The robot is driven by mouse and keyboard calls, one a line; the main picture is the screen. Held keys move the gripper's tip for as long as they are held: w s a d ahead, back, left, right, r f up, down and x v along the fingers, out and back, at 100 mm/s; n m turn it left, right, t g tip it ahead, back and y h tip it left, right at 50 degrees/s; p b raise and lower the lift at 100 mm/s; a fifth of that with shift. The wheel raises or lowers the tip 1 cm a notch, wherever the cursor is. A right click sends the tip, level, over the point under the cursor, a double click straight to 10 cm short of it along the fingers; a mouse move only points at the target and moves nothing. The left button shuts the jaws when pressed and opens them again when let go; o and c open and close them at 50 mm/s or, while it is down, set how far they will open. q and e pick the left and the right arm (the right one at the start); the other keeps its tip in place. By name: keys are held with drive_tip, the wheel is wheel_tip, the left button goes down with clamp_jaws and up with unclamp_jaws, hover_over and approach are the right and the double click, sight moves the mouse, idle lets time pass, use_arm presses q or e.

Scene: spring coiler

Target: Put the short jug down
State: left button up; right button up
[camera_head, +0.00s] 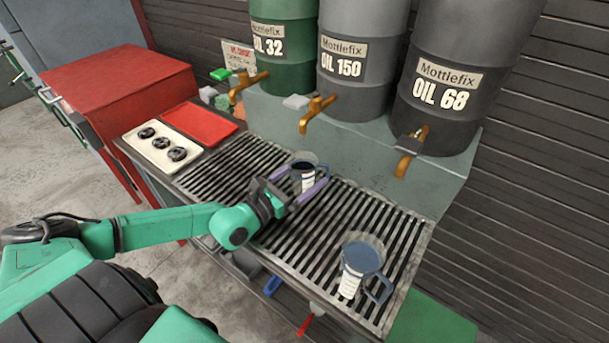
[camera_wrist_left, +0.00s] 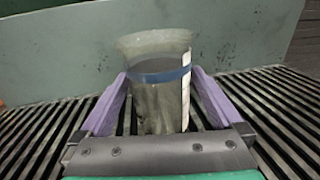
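The jug in my left gripper, which I take to be the short jug (camera_head: 304,166), is clear with dark liquid showing inside and stands upright above the slatted drip grate (camera_head: 372,216). My left gripper (camera_head: 301,186) has a purple finger on each side of it, close against its wall. In the left wrist view the jug (camera_wrist_left: 160,95) shows between the fingertips, with a blue band around it. I cannot tell whether its base touches the slats. A second jug (camera_head: 350,284), with a blue handle and a white label, stands at the grate's near right. My right gripper is not in view.
Three oil drums with brass taps stand behind: green OIL 32 (camera_head: 283,68), grey OIL 150 (camera_head: 350,90) and dark OIL 68 (camera_head: 450,120). A red tray (camera_head: 200,122) and a cream tray (camera_head: 136,143) with black parts lie left. Bare grate lies between the jugs.

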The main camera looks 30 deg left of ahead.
use_arm(q)
drive_tip(key=shift+s+r, duration=0.1)
drive_tip(key=shift+r, duration=0.05)
drive_tip(key=p+v, duration=0.4)
drive_tip(key=v, duration=0.7)
drive_tip(key=shift+s+a+p, duration=0.1)
drive_tip(key=shift+s+p, duration=0.15)
drive_tip(key=shift+p, duration=0.15)
drive_tip(key=shift+s+a, duration=0.1)
drive_tip(key=shift+s, duration=0.1)
